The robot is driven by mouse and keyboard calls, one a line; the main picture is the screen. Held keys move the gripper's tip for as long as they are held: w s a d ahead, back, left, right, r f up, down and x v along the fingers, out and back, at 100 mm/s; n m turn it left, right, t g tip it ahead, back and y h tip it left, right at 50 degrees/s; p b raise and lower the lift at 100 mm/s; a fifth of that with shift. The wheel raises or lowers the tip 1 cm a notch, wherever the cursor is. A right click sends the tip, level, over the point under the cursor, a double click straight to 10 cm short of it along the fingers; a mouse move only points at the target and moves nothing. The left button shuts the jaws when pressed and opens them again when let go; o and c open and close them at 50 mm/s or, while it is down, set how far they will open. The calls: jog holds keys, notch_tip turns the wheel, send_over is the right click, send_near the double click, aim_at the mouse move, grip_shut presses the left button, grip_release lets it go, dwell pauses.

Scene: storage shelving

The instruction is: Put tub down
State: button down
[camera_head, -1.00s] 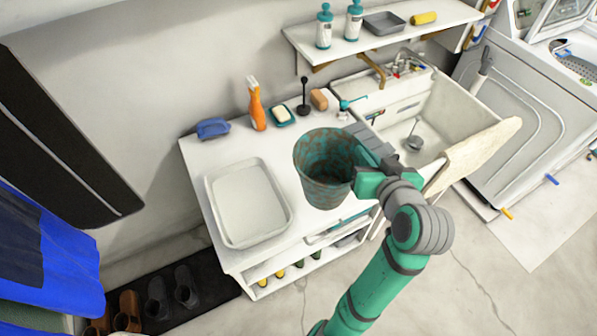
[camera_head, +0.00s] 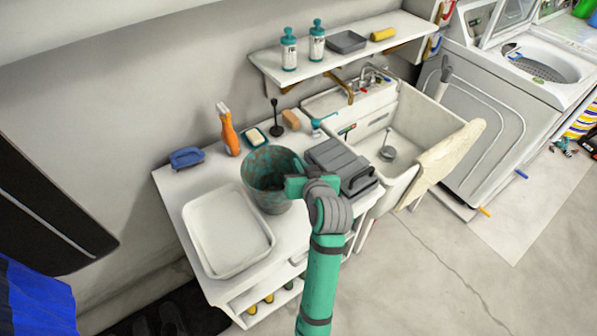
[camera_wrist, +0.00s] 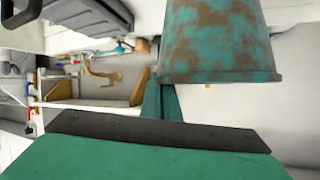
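The tub (camera_head: 264,180), a teal bucket with brown rusty mottling, is upright over the white counter, close to the right back corner of a white tray. My gripper (camera_head: 294,187) is at the tub's right side and appears shut on its rim. In the wrist view the tub (camera_wrist: 222,42) fills the upper right, with a teal finger (camera_wrist: 160,100) at its rim and partly hidden behind it. The other finger is not clearly seen. Whether the tub's base touches the counter is hidden.
The white tray (camera_head: 270,240) takes up the counter's front left. A grey case (camera_head: 340,163) stands right of the tub, close to my gripper. The sink (camera_head: 415,130) is farther right.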

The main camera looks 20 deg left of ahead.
jog(key=shift+a+f, duration=0.15)
jog(key=shift+f, duration=1.65)
jog(key=c, duration=2)
grip_release()
jog(key=shift+c, duration=0.2)
